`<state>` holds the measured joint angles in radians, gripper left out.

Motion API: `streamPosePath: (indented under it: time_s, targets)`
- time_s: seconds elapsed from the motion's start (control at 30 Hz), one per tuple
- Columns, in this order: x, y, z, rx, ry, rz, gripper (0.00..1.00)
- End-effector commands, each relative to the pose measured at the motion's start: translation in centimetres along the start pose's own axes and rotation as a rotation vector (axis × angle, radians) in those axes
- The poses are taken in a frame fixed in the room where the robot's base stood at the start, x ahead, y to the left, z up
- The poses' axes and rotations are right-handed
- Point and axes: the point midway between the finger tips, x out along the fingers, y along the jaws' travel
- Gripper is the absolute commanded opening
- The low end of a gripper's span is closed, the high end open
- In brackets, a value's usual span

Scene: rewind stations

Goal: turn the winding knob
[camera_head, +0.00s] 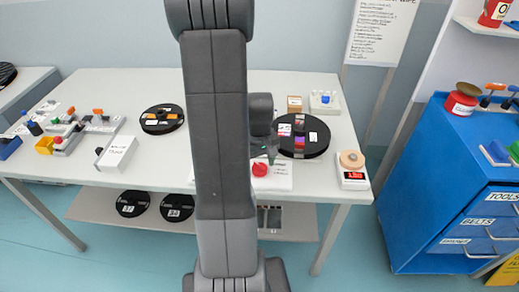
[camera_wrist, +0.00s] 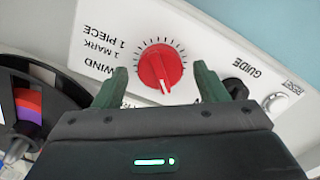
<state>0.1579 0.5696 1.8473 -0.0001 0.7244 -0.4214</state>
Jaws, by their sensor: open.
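The winding knob (camera_wrist: 160,67) is a round red knob with a ribbed edge and a pale pointer line, set on a white panel (camera_wrist: 105,30) with dial marks. In the wrist view it lies between and just beyond the two green fingers of my gripper (camera_wrist: 160,85). The fingers are spread wide, with space on both sides of the knob. In the head view the red knob (camera_head: 260,169) shows near the table's front edge, just right of my arm. My arm hides part of the panel there, and the gripper is mostly hidden.
The white table (camera_head: 290,85) also holds a large black reel (camera_head: 303,151) beside the panel, a smaller black reel (camera_head: 161,129) and a white box (camera_head: 117,153). In the wrist view, a black knob (camera_wrist: 236,88) sits close to the right finger. A blue cabinet (camera_head: 430,170) stands right.

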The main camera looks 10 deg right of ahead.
Motion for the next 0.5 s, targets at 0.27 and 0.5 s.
streamPosePath:
  time_s: [0.27, 0.5]
  targets:
    - [-5.1, 0.0, -0.1, 0.0, 0.007, 0.003, 0.66]
    - [-10.3, 0.1, -0.1, 0.0, 0.006, 0.003, 0.66]
